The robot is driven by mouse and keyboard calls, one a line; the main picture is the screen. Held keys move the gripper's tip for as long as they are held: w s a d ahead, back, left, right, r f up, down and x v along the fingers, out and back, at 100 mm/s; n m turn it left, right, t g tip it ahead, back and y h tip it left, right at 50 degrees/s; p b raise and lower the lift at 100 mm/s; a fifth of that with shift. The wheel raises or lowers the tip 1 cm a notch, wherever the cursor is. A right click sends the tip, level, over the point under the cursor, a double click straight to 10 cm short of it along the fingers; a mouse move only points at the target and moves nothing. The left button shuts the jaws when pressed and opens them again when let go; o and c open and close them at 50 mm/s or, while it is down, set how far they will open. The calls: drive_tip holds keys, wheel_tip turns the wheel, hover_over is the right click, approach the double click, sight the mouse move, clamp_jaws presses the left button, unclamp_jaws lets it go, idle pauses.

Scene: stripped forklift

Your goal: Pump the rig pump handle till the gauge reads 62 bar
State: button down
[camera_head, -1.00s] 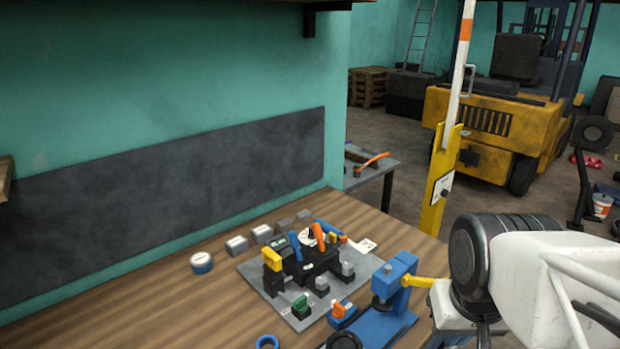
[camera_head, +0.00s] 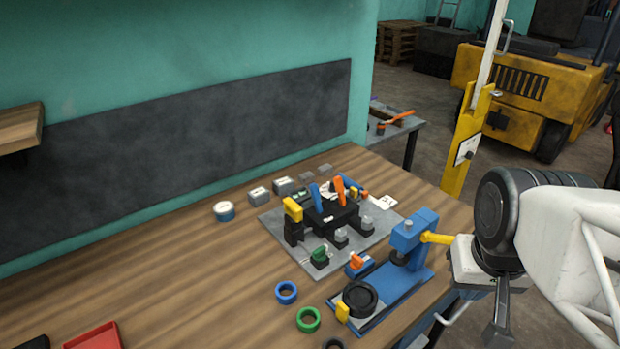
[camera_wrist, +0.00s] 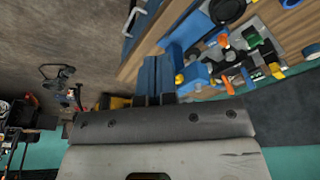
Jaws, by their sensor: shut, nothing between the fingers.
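The rig (camera_head: 330,215) stands on a grey plate (camera_head: 380,235) on the wooden bench, with blue, orange and yellow upright levers on a black block. Which lever is the pump handle I cannot tell. A small whitish face among the levers may be the gauge; it is too small to read. A blue press-like stand (camera_head: 408,240) with a yellow bar (camera_head: 437,238) is right of the plate. My gripper (camera_wrist: 155,62) is shut and empty in the wrist view, apart from the rig. In the head view its fingertips are not clear, and my wrist is right of the blue stand.
Blue (camera_head: 286,292) and green (camera_head: 308,320) rings, a red tray (camera_head: 95,337) and a round blue-and-white item (camera_head: 224,211) lie on the bench. A yellow post (camera_head: 464,150) stands behind its right edge. The bench's left part is largely clear.

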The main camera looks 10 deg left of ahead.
drive_tip(key=shift+r, duration=0.15)
drive_tip(key=shift+w+v, duration=0.25)
drive_tip(key=shift+v, duration=0.9)
drive_tip(key=shift+w+v, duration=0.25)
drive_tip(key=shift+v, duration=0.9)
drive_tip(key=shift+s+x, duration=0.2)
drive_tip(key=shift+x, duration=0.6)
drive_tip(key=shift+s+x, duration=0.15)
drive_tip(key=shift+x, duration=0.65)
drive_tip(key=shift+s+x, duration=0.2)
drive_tip(key=shift+x, duration=0.6)
